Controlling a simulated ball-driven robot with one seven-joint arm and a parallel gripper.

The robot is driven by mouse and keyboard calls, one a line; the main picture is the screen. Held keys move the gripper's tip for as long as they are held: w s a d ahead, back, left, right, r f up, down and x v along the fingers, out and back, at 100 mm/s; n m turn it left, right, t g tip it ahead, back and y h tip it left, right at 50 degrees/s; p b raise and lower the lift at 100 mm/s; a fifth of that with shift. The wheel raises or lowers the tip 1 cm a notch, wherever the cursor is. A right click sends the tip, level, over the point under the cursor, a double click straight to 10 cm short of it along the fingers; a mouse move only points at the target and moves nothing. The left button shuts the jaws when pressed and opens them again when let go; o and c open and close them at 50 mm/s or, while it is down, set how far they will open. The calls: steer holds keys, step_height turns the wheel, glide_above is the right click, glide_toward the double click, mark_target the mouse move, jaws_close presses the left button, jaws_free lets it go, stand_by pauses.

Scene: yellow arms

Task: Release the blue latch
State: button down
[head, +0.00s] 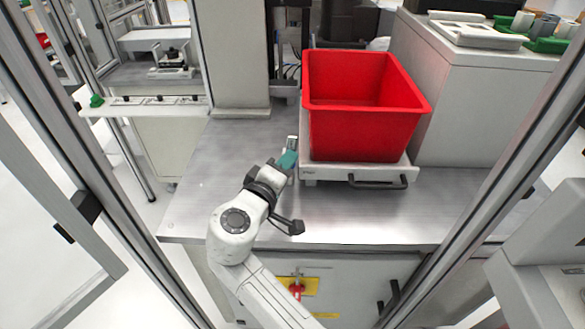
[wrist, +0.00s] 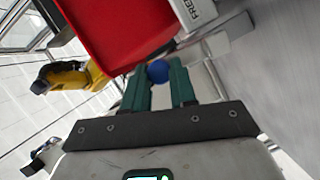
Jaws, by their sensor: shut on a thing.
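The blue latch shows as a round blue knob (wrist: 158,71) in the wrist view, between the tips of my gripper's two green fingers. My gripper (wrist: 160,84) is shut on this knob. In the head view my gripper (head: 289,158) is at the left side of the white tray base (head: 310,172) under the red bin. The blue knob is hidden in the head view.
The red bin (head: 365,137) sits on the white base, which has a black handle (head: 378,182) at the front. A white column (head: 232,60) stands behind at the left. The metal table (head: 200,190) is bare at the left and front. Frame posts flank the table.

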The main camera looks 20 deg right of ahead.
steer(key=shift+w+a+n, duration=0.15)
steer(key=shift+a+n, duration=0.3)
steer(key=shift+n, duration=0.15)
steer(key=shift+h, duration=0.3)
steer(key=c, duration=0.9)
jaws_free()
steer(key=f+b+v, duration=0.1)
steer(key=v, duration=0.9)
steer(key=shift+s+a+r+b, duration=0.25)
steer(key=shift+s+r+b, duration=0.1)
steer(key=shift+r, duration=0.1)
